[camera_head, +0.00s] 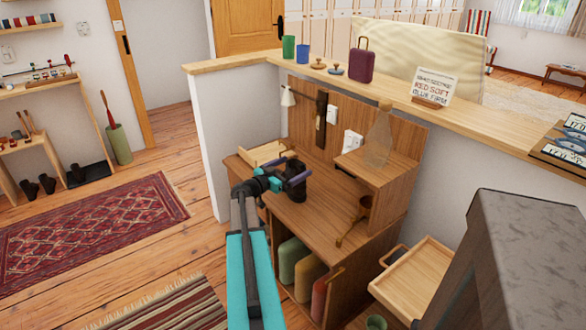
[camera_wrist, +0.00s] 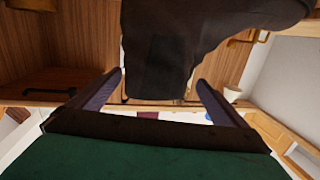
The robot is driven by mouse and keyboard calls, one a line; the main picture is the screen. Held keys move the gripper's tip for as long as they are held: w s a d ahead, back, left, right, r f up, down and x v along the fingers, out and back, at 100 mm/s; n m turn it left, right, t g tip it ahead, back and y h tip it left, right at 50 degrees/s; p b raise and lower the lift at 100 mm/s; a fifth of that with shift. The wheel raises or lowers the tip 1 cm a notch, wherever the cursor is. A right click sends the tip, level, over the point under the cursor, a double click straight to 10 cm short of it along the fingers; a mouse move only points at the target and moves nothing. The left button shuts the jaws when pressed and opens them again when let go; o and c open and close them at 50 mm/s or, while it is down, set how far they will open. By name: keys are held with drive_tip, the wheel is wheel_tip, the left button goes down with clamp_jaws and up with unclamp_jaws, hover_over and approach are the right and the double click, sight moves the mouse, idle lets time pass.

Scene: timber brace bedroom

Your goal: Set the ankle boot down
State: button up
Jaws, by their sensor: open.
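The ankle boot (camera_head: 296,187) is dark, nearly black, and shows at the end of my arm over the wooden desk (camera_head: 315,217). In the wrist view the boot (camera_wrist: 165,45) fills the top middle, just beyond and between the fingertips. My gripper (camera_head: 283,172) is at the boot's upper part. In the wrist view my gripper's (camera_wrist: 160,78) two fingers are spread apart, with a gap visible on each side of the boot. The boot's underside is hidden, so I cannot tell whether it rests fully on the desk.
A raised shelf (camera_head: 380,164) with a glass-like flask (camera_head: 378,140) stands right of the boot. A brass-coloured object (camera_head: 354,222) lies on the desk nearby. A light wooden tray (camera_head: 262,155) is behind.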

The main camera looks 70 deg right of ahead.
drive_tip(key=b+v, duration=0.1)
drive_tip(key=v, duration=1.1)
drive_tip(key=shift+b, duration=0.35)
drive_tip(key=shift+f, duration=0.15)
drive_tip(key=w+a+f+n+t+y, duration=0.1)
drive_tip(key=w+a+f+n+y, duration=0.25)
drive_tip(key=a+f, duration=0.75)
drive_tip(key=w+a+f+n+t+y, duration=0.2)
drive_tip(key=w+a+f+n, duration=0.15)
drive_tip(key=a+f, duration=0.65)
drive_tip(key=w+a+f+n+t+y, duration=0.15)
drive_tip(key=a+f+n, duration=0.35)
drive_tip(key=a+f, duration=0.6)
drive_tip(key=s+a+f+n+g+y, duration=0.1)
drive_tip(key=s+a+f+n+y, duration=0.2)
drive_tip(key=a, duration=0.9)
drive_tip(key=s+a+f+n+y, duration=0.3)
drive_tip(key=s+a+f, duration=0.3)
drive_tip(key=a, duration=0.6)
drive_tip(key=s+a+f+n+g+y, duration=0.1)
drive_tip(key=s+a+f+n, duration=0.3)
drive_tip(key=a, duration=0.8)
drive_tip(key=shift+s+f+n+g+y, duration=0.3)
drive_tip(key=shift+f+n+y, duration=0.2)
drive_tip(key=shift+f+y, duration=0.35)
